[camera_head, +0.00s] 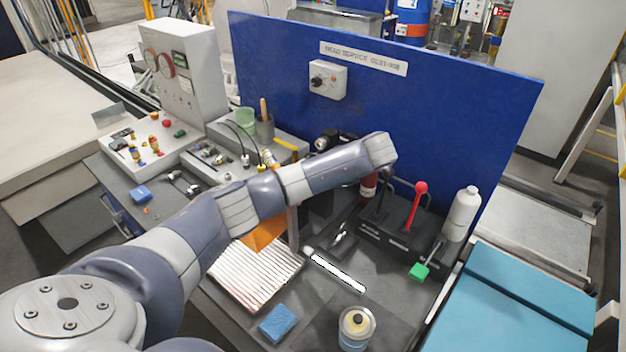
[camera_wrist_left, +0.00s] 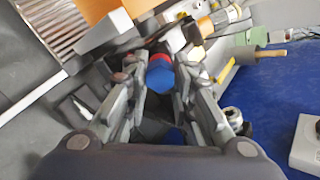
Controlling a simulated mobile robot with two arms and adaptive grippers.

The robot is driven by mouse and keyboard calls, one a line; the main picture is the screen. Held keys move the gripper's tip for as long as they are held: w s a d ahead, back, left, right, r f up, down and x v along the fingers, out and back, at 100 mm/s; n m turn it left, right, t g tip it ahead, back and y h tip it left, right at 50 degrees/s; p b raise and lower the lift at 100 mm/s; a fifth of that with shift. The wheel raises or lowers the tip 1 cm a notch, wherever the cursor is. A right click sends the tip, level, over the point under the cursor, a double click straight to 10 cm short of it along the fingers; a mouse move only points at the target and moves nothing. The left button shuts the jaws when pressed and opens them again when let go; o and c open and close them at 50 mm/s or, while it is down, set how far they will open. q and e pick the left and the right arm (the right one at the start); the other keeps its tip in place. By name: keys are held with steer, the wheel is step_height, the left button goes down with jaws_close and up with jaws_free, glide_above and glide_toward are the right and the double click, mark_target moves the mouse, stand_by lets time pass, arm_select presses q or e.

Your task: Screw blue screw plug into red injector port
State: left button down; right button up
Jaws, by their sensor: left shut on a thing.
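The blue screw plug (camera_wrist_left: 160,78) shows in the middle of the left wrist view, with its rounded blue end facing the camera. My left gripper (camera_wrist_left: 159,73) has its fingers on both sides of the plug and is shut on it. A red part (camera_wrist_left: 159,57), which looks like the injector port, shows just beyond the plug and in line with it. I cannot tell whether its thread is engaged. In the head view, my left arm reaches across the bench and hides most of the gripper, the plug and the port. My right gripper is in neither view.
A blue upright panel (camera_head: 440,105) stands behind the work area. A black rack (camera_head: 395,240) with a red-knobbed lever (camera_head: 417,200) and a white bottle (camera_head: 461,214) stand at right. A ribbed tray (camera_head: 255,275), blue sponge (camera_head: 278,323) and clear jar (camera_head: 356,330) lie in front.

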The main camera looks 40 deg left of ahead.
arm_select(q)
steer(key=m, duration=0.9)
steer(key=shift+m, duration=1.6)
steer(key=shift+m, duration=1.1)
steer(key=m, duration=0.3)
steer(key=shift+m, duration=0.4)
steer(key=m, duration=0.4)
steer(key=shift+m, duration=1)
